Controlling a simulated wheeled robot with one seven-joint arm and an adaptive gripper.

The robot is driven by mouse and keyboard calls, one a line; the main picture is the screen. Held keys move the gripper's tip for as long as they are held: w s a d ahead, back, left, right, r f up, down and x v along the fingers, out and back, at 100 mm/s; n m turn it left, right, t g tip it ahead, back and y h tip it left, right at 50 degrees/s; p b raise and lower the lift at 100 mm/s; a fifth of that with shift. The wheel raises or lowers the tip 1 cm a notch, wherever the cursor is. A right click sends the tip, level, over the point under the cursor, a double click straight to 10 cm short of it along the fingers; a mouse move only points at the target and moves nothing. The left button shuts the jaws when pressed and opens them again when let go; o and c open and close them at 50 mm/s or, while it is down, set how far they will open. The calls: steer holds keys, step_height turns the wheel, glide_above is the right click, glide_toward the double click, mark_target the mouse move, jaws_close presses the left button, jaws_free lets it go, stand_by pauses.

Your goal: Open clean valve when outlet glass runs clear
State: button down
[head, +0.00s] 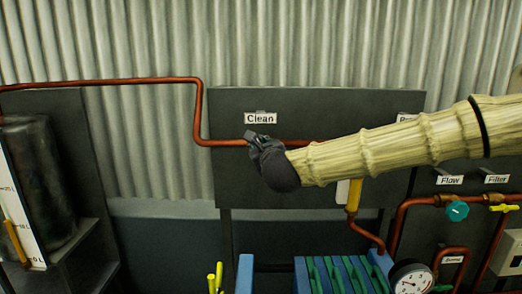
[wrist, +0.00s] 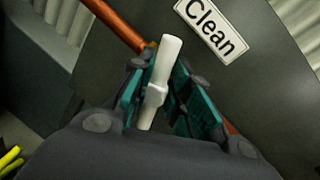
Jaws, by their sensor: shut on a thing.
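The white "Clean" label (head: 260,118) is on the dark panel and also shows in the wrist view (wrist: 210,27). My gripper (head: 254,139) is at the copper pipe just below it. In the wrist view its teal-padded fingers (wrist: 163,82) are shut on the white handle of the clean valve (wrist: 167,58). The handle's upper end sticks out between the fingers; the valve body is hidden. A short upright amber piece with a pale side (head: 354,194), possibly the outlet glass, shows below my arm. My arm hides its top, and I cannot tell if it is clear.
The copper pipe (head: 100,82) runs left to a dark tank (head: 38,165) with a scale. At right are a teal knob (head: 457,211) under "Flow", a yellow handle (head: 504,207) under "Filter" and a gauge (head: 411,281). Blue and green plates (head: 338,273) stand below.

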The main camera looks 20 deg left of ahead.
steer(key=n, duration=0.2)
steer(key=shift+s+a+f+n+h, duration=0.25)
steer(key=shift+n+h, duration=0.05)
steer(key=shift+h, duration=0.1)
steer(key=n, duration=0.1)
steer(key=n+h, duration=0.1)
steer(key=n, duration=0.1)
steer(key=shift+a+f+n+g+p, duration=0.15)
steer(key=shift+f+n+g+p, duration=0.15)
steer(key=shift+g, duration=0.1)
steer(key=shift+f+n+h+p, duration=0.3)
steer(key=shift+n+h, duration=0.35)
steer(key=shift+n, duration=0.45)
steer(key=shift+f+n+h+p, duration=0.15)
steer(key=shift+n+h+p, duration=0.15)
steer(key=shift+n+h, duration=0.6)
steer(key=shift+n+y, duration=0.25)
steer(key=shift+n, duration=0.05)
steer(key=c, duration=1.5)
jaws_free()
steer(key=shift+o, duration=0.3)
steer(key=shift+r, duration=0.15)
steer(key=shift+r+t, duration=0.2)
steer(key=shift+t, duration=0.1)
